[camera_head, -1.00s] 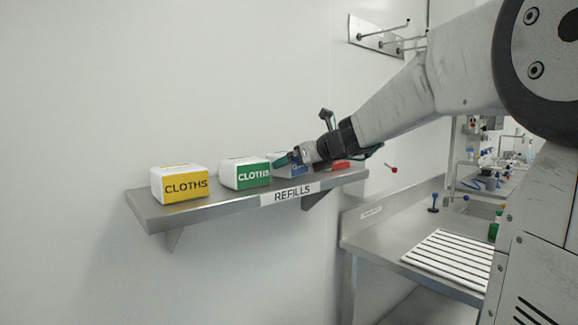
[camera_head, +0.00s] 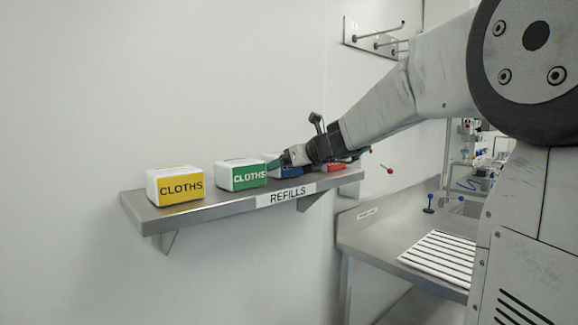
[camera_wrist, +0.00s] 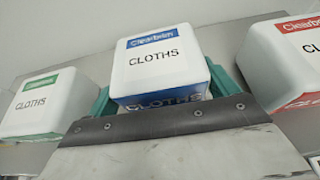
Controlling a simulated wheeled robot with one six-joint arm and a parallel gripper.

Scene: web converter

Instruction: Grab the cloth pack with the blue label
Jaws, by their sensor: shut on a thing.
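The cloth pack with the blue label (camera_wrist: 158,62) is a white block marked "CLOTHS" with blue bands. It sits in the middle of the wrist view. The green fingers of my gripper (camera_wrist: 160,92) are shut on its two sides. In the head view the blue-label pack (camera_head: 288,172) is mostly hidden behind my gripper (camera_head: 283,162), with some blue showing. It is at shelf height; I cannot tell whether it still touches the shelf.
The green-label pack (camera_head: 241,174) and yellow-label pack (camera_head: 175,186) stand to the left on the metal shelf (camera_head: 228,203). The red-label pack (camera_wrist: 288,68) is close on the right. The wall rises behind. A bench (camera_head: 380,240) is at the lower right.

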